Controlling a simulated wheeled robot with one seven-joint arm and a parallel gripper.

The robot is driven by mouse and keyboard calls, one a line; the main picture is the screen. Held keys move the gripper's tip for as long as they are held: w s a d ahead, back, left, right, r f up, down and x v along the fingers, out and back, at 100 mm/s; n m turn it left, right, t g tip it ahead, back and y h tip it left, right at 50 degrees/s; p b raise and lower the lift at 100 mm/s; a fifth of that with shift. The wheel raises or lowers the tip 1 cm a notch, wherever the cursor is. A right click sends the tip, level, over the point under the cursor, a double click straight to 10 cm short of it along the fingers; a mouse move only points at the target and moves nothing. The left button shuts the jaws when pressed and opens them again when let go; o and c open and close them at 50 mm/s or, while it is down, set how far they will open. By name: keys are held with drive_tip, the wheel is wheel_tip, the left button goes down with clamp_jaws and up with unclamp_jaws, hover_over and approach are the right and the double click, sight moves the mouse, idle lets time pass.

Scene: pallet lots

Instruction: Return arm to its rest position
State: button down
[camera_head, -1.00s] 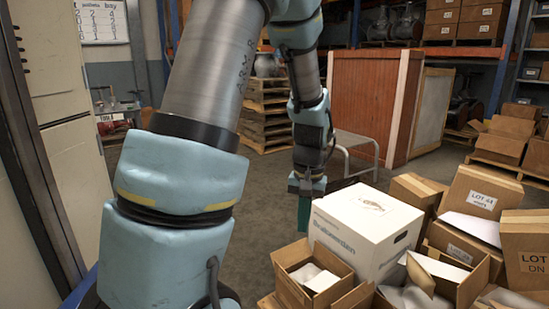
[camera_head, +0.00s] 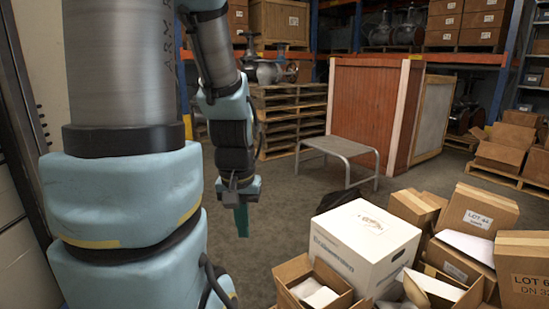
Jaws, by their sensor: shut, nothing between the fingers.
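My gripper (camera_head: 241,220) hangs pointing down at the end of my raised arm, left of the middle of the head view. Its green fingers are together and hold nothing. It is over open floor, to the left of the white box (camera_head: 364,243) and apart from it. My arm's large blue and grey links fill the left side of the picture.
Open cartons (camera_head: 310,288) and labelled boxes (camera_head: 478,212) crowd the lower right. A low metal bench (camera_head: 340,148) stands beyond the gripper. Stacked pallets (camera_head: 291,115) and a red wooden crate (camera_head: 366,110) stand behind. The concrete floor (camera_head: 280,205) between is clear.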

wheel_tip(320, 180, up, 18)
drive_tip(key=p, duration=1.5)
drive_tip(key=shift+f+p, duration=0.2)
drive_tip(key=shift+p, duration=0.1)
